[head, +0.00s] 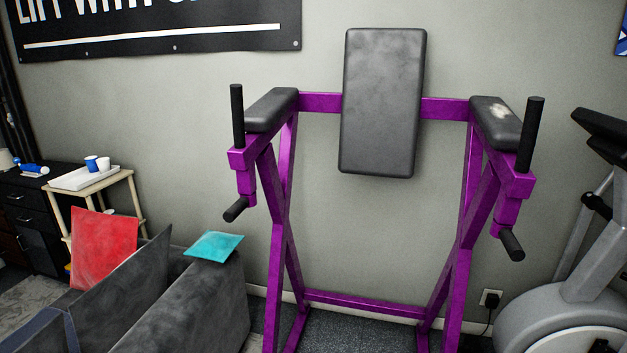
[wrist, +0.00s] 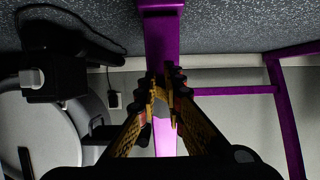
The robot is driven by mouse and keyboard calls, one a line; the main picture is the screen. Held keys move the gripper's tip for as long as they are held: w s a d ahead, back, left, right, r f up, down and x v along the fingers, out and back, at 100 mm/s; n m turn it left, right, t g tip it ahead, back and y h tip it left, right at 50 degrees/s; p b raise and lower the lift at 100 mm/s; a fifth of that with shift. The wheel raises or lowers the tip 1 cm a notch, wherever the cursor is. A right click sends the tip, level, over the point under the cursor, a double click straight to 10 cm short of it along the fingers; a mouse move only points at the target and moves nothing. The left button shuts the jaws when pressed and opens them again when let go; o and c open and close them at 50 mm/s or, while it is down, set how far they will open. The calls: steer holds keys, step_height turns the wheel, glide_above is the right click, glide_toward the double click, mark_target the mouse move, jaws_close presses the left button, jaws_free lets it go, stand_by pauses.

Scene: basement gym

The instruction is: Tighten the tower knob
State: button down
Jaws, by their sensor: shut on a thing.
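The purple tower (head: 322,103) stands against the wall in the head view, with a black back pad (head: 383,103), two arm pads and black handles. No knob can be picked out on it there, and my gripper is not in that view. In the wrist view, a purple post (wrist: 163,45) of the tower runs down the middle. My gripper (wrist: 163,88) is in front of this post, its fingers closed in on a small grey part (wrist: 161,108), apparently the tower knob. The fingers hide most of it, so its seating cannot be told.
A grey exercise machine (head: 566,316) stands close at the right, near a wall outlet (head: 490,298). At the left are a grey sofa (head: 190,308) with a red cushion (head: 103,247) and a teal cushion (head: 215,246), and a small side table (head: 128,184).

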steer(key=shift+w+d+r, duration=0.15)
steer(key=shift+w+r, duration=0.2)
steer(key=shift+w, duration=0.1)
steer(key=shift+a, duration=0.35)
steer(key=shift+s+a+f, duration=0.1)
steer(key=shift+a, duration=0.05)
steer(key=shift+s+a+f, duration=0.2)
steer(key=shift+s+f, duration=0.15)
steer(key=shift+f, duration=0.1)
steer(key=p+v, duration=0.2)
steer(key=v, duration=0.4)
steer(key=shift+p, duration=0.35)
steer(key=c, duration=2.5)
jaws_free()
steer(key=shift+c, duration=0.2)
